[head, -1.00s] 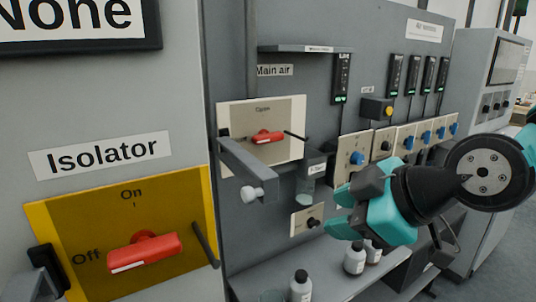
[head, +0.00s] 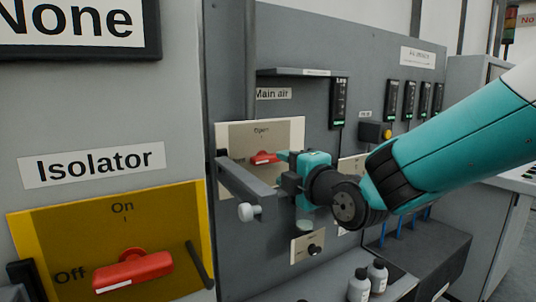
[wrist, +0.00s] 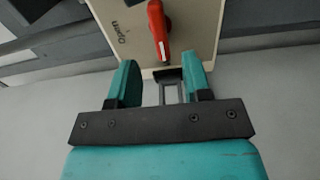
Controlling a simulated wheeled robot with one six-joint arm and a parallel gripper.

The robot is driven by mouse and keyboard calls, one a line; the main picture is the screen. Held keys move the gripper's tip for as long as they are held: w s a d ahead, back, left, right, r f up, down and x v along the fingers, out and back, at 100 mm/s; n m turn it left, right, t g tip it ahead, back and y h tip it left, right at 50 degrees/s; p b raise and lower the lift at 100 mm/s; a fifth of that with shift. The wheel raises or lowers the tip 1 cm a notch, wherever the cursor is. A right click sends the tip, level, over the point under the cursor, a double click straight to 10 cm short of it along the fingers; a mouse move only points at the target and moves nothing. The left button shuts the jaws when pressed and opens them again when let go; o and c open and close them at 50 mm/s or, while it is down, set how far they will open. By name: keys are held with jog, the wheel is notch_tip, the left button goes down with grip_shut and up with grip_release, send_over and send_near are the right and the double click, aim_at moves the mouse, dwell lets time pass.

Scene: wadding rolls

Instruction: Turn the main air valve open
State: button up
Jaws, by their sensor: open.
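The main air valve has a red handle (head: 264,158) on a cream plate (head: 289,128) marked "Open" above it, under a "Main air" label (head: 273,94). The handle lies roughly sideways in the head view. My gripper (head: 284,168) is just right of the handle, its fingers pointing toward it. In the wrist view the red handle (wrist: 158,28) lies ahead of my open gripper (wrist: 163,78), nearer the right finger. The handle's end reaches close to the gap between the fingers. Nothing is held. My gripper hides the right part of the plate in the head view.
A grey bar (head: 245,188) with a white knob (head: 249,212) juts out in front of the valve's lower left. A grey shelf (head: 300,72) sits above. The yellow isolator panel (head: 190,275) with its red handle (head: 132,270) is at left. Bottles (head: 359,285) stand below.

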aim_at(270, 160)
jog(key=p+x, duration=0.1)
jog(key=x, duration=0.6)
jog(key=shift+w+a, duration=0.1)
jog(key=shift+w, duration=0.1)
grip_shut()
